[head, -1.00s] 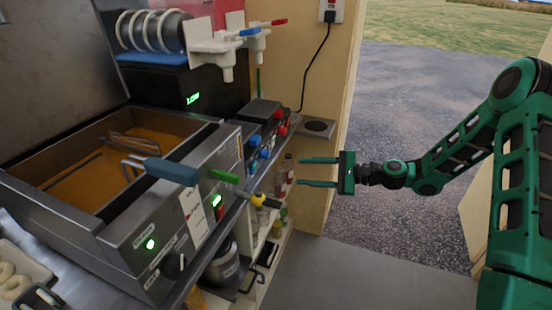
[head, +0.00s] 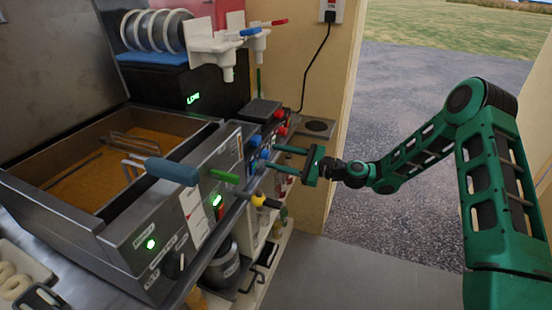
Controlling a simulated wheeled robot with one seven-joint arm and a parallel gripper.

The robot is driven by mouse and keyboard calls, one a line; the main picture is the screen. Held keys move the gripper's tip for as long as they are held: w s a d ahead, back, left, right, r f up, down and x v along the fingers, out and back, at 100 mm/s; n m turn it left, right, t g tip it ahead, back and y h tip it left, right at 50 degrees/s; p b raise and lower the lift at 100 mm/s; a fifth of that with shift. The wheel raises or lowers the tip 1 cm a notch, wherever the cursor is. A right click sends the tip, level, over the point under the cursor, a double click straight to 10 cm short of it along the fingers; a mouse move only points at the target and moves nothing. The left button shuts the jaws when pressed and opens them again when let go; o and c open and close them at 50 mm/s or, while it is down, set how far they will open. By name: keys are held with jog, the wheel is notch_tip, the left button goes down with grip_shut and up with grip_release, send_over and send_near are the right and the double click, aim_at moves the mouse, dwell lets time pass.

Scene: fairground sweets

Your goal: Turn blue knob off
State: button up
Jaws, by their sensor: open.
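Blue knobs (head: 255,141) show on the front of a dark unit (head: 262,112) beyond the fryer, with red knobs (head: 281,113) farther back on the same front. A second blue knob (head: 264,154) sits just below and right of the first. My gripper (head: 284,158) is open and empty, its two green fingers pointing left at the knobs. The fingertips are close to the lower blue knob; I cannot tell whether they touch it. The knobs' turned positions are too small to read.
A fryer (head: 118,232) with lit green lights stands at the left. White dispensers with blue and red levers (head: 222,48) hang above. Shelves with bottles lie below; the floor at right is free.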

jog(key=shift+w+a, duration=0.2)
jog(key=shift+a, duration=0.35)
